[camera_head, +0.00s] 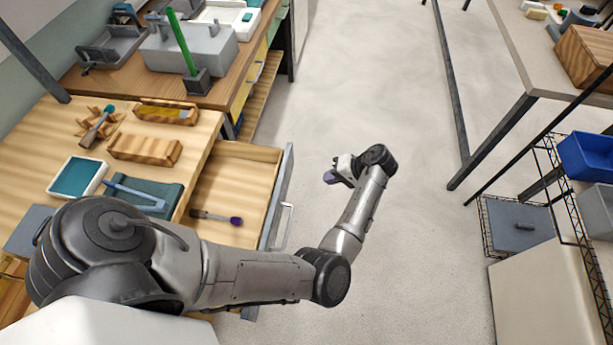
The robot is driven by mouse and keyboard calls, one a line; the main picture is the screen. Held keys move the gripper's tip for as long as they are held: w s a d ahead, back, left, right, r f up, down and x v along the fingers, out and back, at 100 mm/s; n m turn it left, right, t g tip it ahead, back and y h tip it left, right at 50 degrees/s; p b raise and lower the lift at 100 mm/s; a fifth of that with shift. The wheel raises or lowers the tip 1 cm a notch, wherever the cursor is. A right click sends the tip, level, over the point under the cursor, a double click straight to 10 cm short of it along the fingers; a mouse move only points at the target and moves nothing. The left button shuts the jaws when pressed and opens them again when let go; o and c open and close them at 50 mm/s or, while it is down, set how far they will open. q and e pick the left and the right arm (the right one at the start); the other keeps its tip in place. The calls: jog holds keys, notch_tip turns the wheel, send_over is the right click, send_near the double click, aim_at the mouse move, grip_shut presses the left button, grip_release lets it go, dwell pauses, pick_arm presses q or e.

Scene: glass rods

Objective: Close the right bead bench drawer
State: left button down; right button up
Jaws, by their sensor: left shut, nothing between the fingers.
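A wooden drawer (250,169) stands pulled out from the bench (205,128) on the left, its light wood interior in view. Its grey front panel (285,172) faces right and carries a pale handle (284,228). A tool with a purple tip (217,218) lies inside the drawer. My left arm reaches across the near part of the drawer and hides that part. My left gripper (331,177) is shut and empty. It hangs over the floor to the right of the drawer front, apart from it. My right gripper is not in view.
The bench top holds a teal tray (77,178), wooden boxes (145,149) and a dark teal mat (146,195). A grey block (190,47) stands on the bench behind. Open floor (385,85) lies right of the drawer. A table (540,60) and wire rack stand at the right.

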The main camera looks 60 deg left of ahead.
aim_at(287, 184)
pick_arm(q)
jog(key=b+x, duration=0.1)
jog(key=x, duration=0.2)
jog(key=b+x, duration=0.1)
jog(key=x, duration=0.3)
jog(key=a+r+b+x, duration=0.1)
jog(key=b+x, duration=0.1)
jog(key=x, duration=0.2)
jog(key=shift+s, duration=0.45)
jog(key=shift+s+a, duration=0.6)
jog(key=shift+a, duration=0.05)
